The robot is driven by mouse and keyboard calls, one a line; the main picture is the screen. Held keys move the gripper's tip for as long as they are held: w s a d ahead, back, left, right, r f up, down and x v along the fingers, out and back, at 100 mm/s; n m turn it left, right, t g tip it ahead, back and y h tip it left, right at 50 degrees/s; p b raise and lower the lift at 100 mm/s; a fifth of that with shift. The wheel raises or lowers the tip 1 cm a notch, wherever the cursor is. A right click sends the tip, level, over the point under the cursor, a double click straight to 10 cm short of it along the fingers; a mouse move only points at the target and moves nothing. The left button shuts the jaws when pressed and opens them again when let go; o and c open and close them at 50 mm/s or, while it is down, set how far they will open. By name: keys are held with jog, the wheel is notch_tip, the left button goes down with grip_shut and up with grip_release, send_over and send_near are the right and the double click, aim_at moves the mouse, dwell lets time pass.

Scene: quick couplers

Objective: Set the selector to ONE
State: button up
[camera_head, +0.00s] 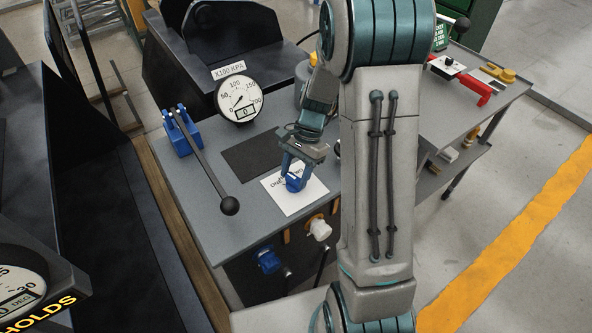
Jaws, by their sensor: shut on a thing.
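The selector is a blue knob (295,184) on a white label plate (305,204) on the grey bench top. Dark lettering shows on the plate around the knob, partly covered by my gripper and too small to read surely. My gripper (294,179) points down over the plate, and its fingers are shut on the blue knob. Which way the knob points cannot be told, since the fingers hide most of it.
A long black lever (206,175) on a blue bracket lies left of the plate. A round gauge (240,100) stands behind. Blue (267,260) and white (319,229) couplers are on the bench front. A second bench with a red handle (474,91) stands at right.

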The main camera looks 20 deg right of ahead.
jog(key=n, duration=0.3)
jog(key=n+g+h+p, duration=0.1)
jog(key=n, duration=0.1)
jog(key=shift+w+a+n+h, duration=0.15)
jog(key=shift+n+h, duration=0.15)
jog(key=shift+n, duration=0.1)
jog(key=shift+g, duration=0.3)
jog(key=o, duration=1)
jog(key=v, duration=1.4)
jog(key=s+r+n+t, duration=0.1)
jog(key=s+t, duration=0.1)
jog(key=s, duration=0.4)
jog(key=s+a+r+n+t+h, duration=0.1)
jog(key=s+n+t, duration=0.1)
jog(key=s, duration=0.5)
jog(key=s+a+r+n+t+h, duration=0.1)
jog(key=s+n+t, duration=0.1)
jog(key=s, duration=0.4)
jog(key=shift+s+a+r+t, duration=0.15)
jog(key=shift+s+r+t, duration=0.2)
jog(key=shift+r+t, duration=0.05)
